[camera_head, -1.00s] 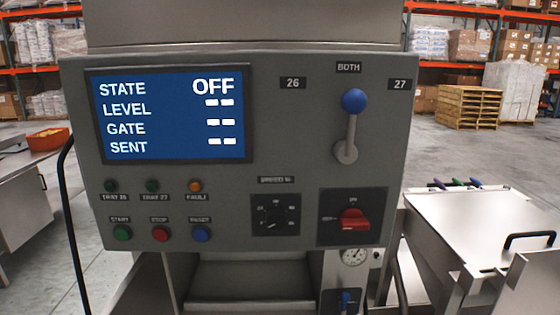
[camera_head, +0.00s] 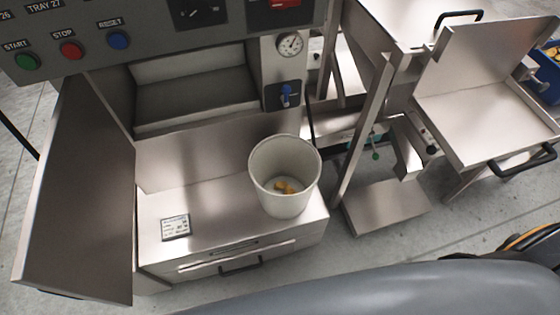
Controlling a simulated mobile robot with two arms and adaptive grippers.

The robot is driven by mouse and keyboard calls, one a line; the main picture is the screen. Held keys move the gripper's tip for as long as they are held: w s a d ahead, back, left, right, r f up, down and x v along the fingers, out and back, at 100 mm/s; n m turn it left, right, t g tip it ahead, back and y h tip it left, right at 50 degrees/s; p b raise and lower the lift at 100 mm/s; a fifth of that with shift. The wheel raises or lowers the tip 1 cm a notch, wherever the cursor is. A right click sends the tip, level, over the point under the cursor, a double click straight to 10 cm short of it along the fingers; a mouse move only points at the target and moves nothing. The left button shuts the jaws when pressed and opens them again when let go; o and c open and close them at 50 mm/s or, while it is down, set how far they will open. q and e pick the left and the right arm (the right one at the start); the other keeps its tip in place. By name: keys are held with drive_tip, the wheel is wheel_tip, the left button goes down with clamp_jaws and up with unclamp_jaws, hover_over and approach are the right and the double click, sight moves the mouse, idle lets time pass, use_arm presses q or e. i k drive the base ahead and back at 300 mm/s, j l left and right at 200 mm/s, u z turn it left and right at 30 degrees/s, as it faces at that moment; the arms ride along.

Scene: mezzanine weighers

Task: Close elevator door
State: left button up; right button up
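A flat steel door panel (camera_head: 80,195) stands swung open at the left of the cabinet under the control panel. Its right edge meets the cabinet's left side, and its free edge points out to the lower left. The opening beside it shows a stepped steel interior (camera_head: 195,95). I take this panel to be the elevator door; no label on it shows. Neither of my grippers is in view.
A whitish bucket (camera_head: 284,176) with a few yellowish pieces inside stands on the steel ledge (camera_head: 200,205) before the opening. The control panel (camera_head: 160,30) overhangs above. A steel table with a raised lid (camera_head: 485,110) stands at the right. Concrete floor shows around.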

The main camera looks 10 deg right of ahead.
sight(75, 240)
drive_tip(key=j+z, duration=0.1)
drive_tip(key=j, duration=0.45)
drive_tip(key=k+j+z, duration=0.1)
drive_tip(key=j, duration=0.45)
drive_tip(key=j+z, duration=0.15)
drive_tip(key=j, duration=0.45)
drive_tip(key=k+j+z, duration=0.1)
drive_tip(key=j, duration=0.4)
drive_tip(key=k, duration=0.4)
